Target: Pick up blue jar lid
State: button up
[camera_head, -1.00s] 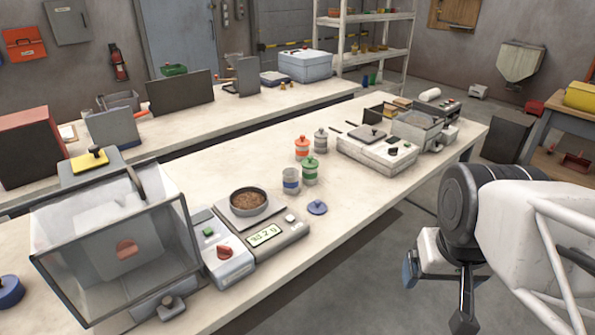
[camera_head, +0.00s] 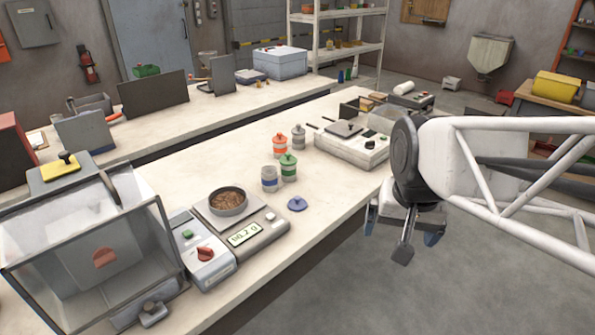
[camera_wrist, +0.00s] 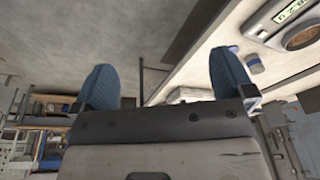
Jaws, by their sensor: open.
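The blue jar lid (camera_head: 298,204) lies flat, knob up, on the front bench near its front edge. It is apart from the clear jar with a blue band (camera_head: 269,179), which stands open behind and left of it. My gripper (camera_head: 402,234) is open and empty, off the bench's front edge to the right of the lid. In the wrist view its two blue-padded fingers (camera_wrist: 165,80) stand wide apart with nothing between them. A small blue shape beside the right finger there may be the lid; I cannot tell.
A green-lidded jar (camera_head: 289,169), an orange-lidded jar (camera_head: 280,146) and a grey-lidded jar (camera_head: 298,138) stand behind the lid. A scale (camera_head: 252,231) with a bowl of pellets (camera_head: 228,201) is to its left. Bare bench lies right of the lid.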

jog(key=w+a+m, duration=0.3)
jog(key=w+m, duration=0.1)
jog(key=w, duration=0.7)
jog(key=m+g, duration=0.2)
jog(key=m, duration=0.9)
send_over(297, 197)
notch_tip(297, 197, down, 19)
jog(key=shift+d+f, duration=0.1)
jog(key=shift+d, duration=0.05)
jog(key=shift+w+f, duration=0.15)
jog(key=shift+f, duration=0.1)
jog(key=shift+f, duration=1.2)
jog(key=shift+f, duration=0.1)
